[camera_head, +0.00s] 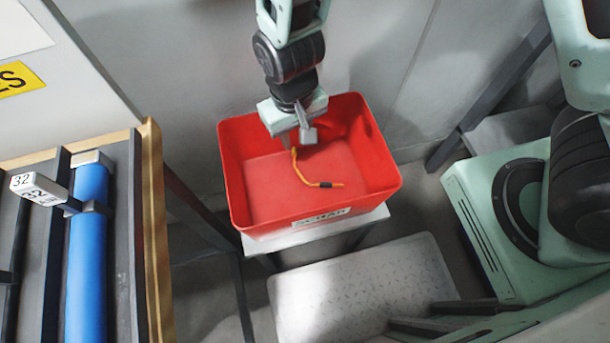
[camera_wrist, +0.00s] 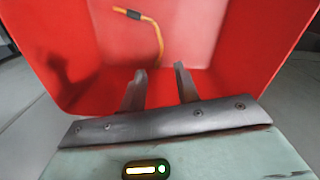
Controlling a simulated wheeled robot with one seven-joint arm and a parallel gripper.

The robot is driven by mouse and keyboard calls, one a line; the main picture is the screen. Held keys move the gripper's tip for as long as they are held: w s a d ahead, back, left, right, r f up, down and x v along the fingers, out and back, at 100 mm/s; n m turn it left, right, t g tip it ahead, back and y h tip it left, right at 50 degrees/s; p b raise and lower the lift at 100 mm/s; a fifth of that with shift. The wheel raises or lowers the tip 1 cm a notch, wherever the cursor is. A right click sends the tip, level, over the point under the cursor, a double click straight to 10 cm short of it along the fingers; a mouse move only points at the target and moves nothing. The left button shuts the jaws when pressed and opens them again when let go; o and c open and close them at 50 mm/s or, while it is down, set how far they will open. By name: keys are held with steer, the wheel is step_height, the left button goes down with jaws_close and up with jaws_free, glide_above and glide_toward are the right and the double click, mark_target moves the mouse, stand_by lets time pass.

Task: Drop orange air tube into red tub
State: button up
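The orange air tube (camera_head: 310,181) is bent, with a dark band near one end. It is within the red tub (camera_head: 250,210), and it also shows in the wrist view (camera_wrist: 158,38) against the tub's red inside. I cannot tell whether it rests on the tub's floor or is still above it. My gripper (camera_head: 297,138) is over the back part of the tub, pointing down. In the wrist view my gripper (camera_wrist: 160,72) has its two fingers apart with a clear gap. One tube end shows just beyond that gap, and no finger visibly grips it.
The tub stands on a light stand (camera_head: 320,232) by a grey wall. A rack with a blue cylinder (camera_head: 88,250) and a wooden edge (camera_head: 155,230) is at left. A pale textured step (camera_head: 360,290) lies in front of the tub.

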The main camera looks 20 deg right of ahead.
step_height(320, 180, up, 17)
steer(key=p, duration=0.5)
steer(key=shift+a+r, duration=0.15)
steer(key=s+d+r+n, duration=0.5)
steer(key=s+d+r, duration=0.25)
steer(key=s, duration=0.35)
step_height(320, 180, up, 15)
steer(key=p, duration=1.4)
steer(key=shift+s+a+f+y+p, duration=0.15)
steer(key=shift+a+y+p, duration=0.25)
steer(key=shift+a, duration=0.05)
